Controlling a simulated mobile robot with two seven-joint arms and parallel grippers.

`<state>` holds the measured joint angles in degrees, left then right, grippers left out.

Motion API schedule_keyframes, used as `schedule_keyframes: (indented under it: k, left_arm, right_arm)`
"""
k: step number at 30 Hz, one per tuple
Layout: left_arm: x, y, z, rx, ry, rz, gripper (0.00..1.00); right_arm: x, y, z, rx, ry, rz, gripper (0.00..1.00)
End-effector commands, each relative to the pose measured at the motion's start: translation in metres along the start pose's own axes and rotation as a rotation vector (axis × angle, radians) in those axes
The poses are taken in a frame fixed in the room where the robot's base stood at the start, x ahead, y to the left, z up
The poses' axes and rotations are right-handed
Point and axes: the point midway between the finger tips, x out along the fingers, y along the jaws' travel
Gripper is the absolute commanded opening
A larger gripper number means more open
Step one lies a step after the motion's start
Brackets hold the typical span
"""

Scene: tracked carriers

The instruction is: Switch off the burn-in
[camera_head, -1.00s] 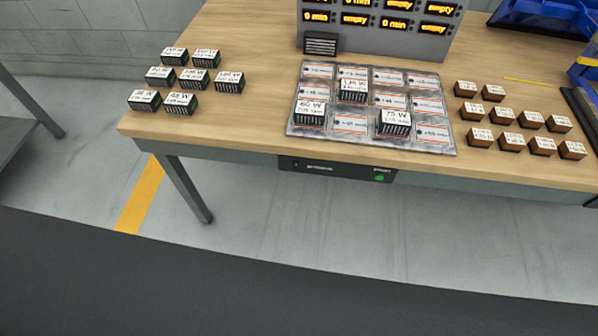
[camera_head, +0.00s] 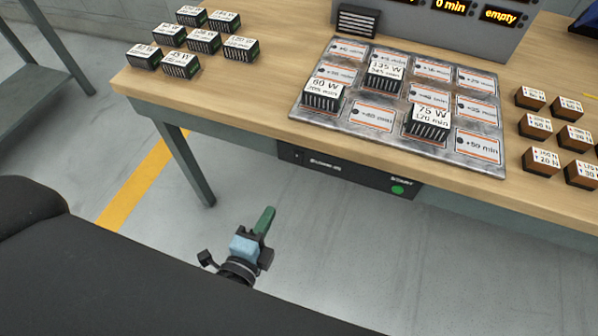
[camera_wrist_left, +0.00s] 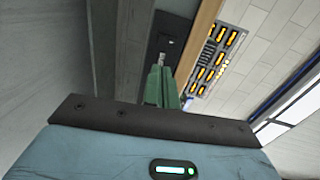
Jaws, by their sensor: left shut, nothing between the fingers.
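A black control panel (camera_head: 345,172) hangs under the front edge of the table. It has a lit green round button (camera_head: 398,190) at its right end and small white lettering too small to read surely. My left gripper (camera_head: 267,216), with green fingers, is shut and empty in the air below and in front of the panel, apart from it. In the left wrist view the shut fingers (camera_wrist_left: 162,75) point toward the dark panel (camera_wrist_left: 166,38) at the table's underside. The burn-in plate (camera_head: 340,113) on the table holds three black modules, 60 W, 135 W and 75 W. My right gripper is out of view.
A grey display unit (camera_head: 470,32) with orange readouts stands behind the plate. Several black modules (camera_head: 180,66) sit at the table's left, several brown ones (camera_head: 540,158) at the right. A table leg (camera_head: 185,160) stands left of my gripper. The floor below the panel is clear.

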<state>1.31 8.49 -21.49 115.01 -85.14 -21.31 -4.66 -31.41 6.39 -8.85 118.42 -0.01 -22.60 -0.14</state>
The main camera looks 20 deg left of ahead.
Motion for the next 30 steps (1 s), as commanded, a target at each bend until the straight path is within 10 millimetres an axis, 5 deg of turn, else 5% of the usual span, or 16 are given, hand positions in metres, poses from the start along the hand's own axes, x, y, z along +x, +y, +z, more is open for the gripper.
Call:
schedule_keyframes:
  k: [17, 30]
  left_arm:
    - [0.012, -0.004, -0.001, 0.022, 0.003, -0.017, 0.00]
    - [0.089, -0.007, -0.002, 0.022, 0.002, -0.019, 0.00]
  right_arm:
    - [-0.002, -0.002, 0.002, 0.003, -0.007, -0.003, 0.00]
    - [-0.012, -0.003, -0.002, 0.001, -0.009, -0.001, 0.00]
